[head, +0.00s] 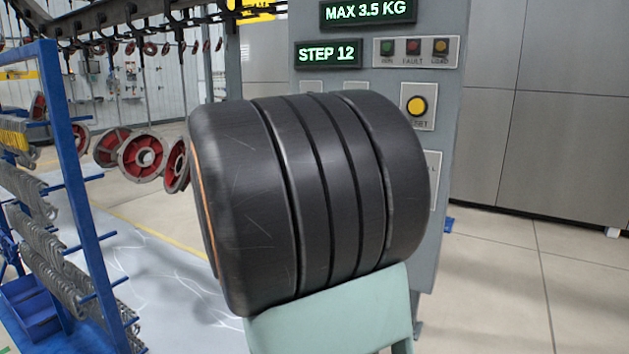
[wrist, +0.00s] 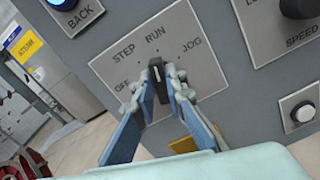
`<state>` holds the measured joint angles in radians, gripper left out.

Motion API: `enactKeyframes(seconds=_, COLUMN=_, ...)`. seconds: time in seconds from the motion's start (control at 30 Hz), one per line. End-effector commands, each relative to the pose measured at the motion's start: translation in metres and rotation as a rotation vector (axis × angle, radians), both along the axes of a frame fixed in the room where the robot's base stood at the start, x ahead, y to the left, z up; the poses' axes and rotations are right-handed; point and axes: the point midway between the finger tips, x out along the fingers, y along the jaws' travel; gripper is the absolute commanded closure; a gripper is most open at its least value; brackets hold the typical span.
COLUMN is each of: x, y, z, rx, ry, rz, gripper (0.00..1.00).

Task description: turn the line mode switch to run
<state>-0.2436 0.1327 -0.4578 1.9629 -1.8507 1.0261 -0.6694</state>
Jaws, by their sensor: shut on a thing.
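The line mode switch is a small black knob (wrist: 158,92) on a grey plate (wrist: 108,68) marked OFF, STEP, RUN and JOG, seen in the wrist view. My gripper (wrist: 159,80) is shut on the knob, with one blue-padded finger on each side. The knob's white line points up in the picture, roughly toward the RUN label. The fingers hide the knob's lower sides. In the head view, my dark arm link covers the switch and my gripper. A green display (head: 327,54) there reads STEP 12.
The grey control cabinet (head: 440,180) carries indicator lamps (head: 413,50) and a yellow reset button (head: 417,106). Red-hubbed wheels (head: 143,157) hang at left, near a blue rack (head: 72,150). Floor at right is clear.

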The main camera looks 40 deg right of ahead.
Motion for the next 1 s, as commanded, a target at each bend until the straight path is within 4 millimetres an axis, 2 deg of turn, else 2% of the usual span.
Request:
enactKeyframes(seconds=0.03, x=-0.0003, y=-0.0001, z=-0.0046, rx=0.011, ry=-0.026, rz=-0.001, gripper=1.00)
enactKeyframes(seconds=0.3, x=-0.0007, y=-0.0002, z=-0.0024, rx=0.048, ry=-0.112, rz=-0.001, gripper=1.00)
enactKeyframes(seconds=0.83, x=-0.0005, y=0.0000, z=-0.0008, rx=0.057, ry=-0.132, rz=0.000, gripper=1.00)
enactKeyframes(seconds=0.87, x=-0.0005, y=0.0000, z=-0.0008, rx=0.057, ry=-0.132, rz=0.000, gripper=0.86)
enactKeyframes(seconds=1.0, x=-0.0005, y=0.0000, z=-0.0007, rx=0.056, ry=-0.132, rz=-0.001, gripper=0.71)
